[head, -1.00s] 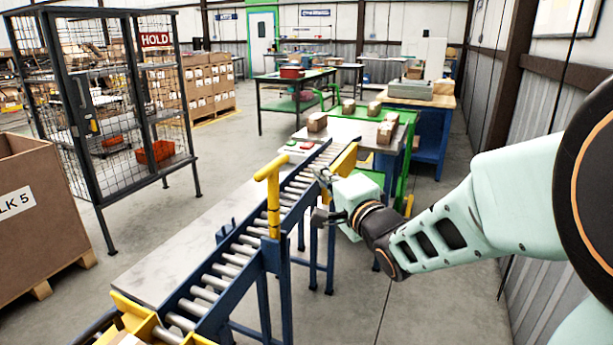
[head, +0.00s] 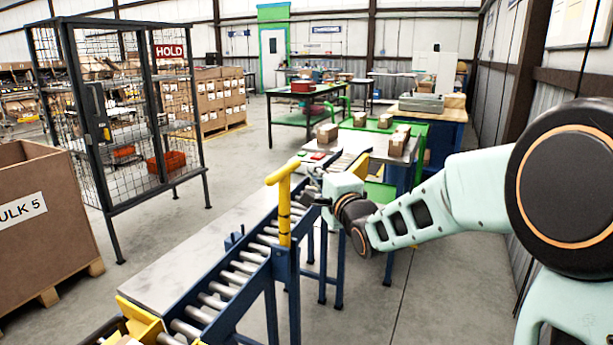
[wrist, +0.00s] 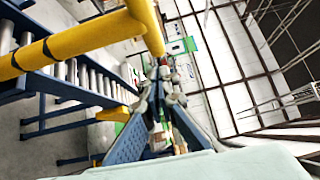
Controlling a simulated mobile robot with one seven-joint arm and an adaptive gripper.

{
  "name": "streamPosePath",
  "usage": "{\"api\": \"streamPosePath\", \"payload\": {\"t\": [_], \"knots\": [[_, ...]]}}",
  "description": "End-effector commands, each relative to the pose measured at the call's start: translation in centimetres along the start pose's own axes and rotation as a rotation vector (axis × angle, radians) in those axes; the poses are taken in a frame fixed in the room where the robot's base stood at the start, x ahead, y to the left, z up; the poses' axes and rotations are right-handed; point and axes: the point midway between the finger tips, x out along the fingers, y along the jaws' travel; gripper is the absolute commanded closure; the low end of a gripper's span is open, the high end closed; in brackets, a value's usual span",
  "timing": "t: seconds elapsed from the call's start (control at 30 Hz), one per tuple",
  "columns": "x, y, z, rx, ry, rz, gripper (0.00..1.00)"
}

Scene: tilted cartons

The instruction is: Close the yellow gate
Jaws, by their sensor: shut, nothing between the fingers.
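The yellow gate (head: 284,212) is an upright yellow post with dark bands and a short bar across its top, standing at the near side of the roller conveyor (head: 238,272). In the wrist view the gate (wrist: 85,42) crosses the upper left, close to the camera. My gripper (head: 308,199) is just right of the post in the head view, below the height of the top bar. In the wrist view my gripper (wrist: 163,76) is shut and empty, with the gate to its left and above. I cannot tell whether they touch.
A steel side table (head: 190,248) runs along the conveyor's left. A wire cage with a HOLD sign (head: 169,51) and a large brown carton (head: 38,220) stand at left. Small cartons (head: 327,133) sit on the far table. Bare floor lies at right of the conveyor.

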Motion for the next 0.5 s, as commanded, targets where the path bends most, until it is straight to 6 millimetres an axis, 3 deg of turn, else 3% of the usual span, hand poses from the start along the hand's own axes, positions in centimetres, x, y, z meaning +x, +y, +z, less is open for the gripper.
{"api": "streamPosePath", "payload": {"t": [0.13, 0.5], "knots": [[1.2, 0.1, 1.3, 0.0, -0.002, -0.001, 1.0], [1.6, 0.0, 1.7, 0.0, 0.001, 0.0, 1.0]]}}
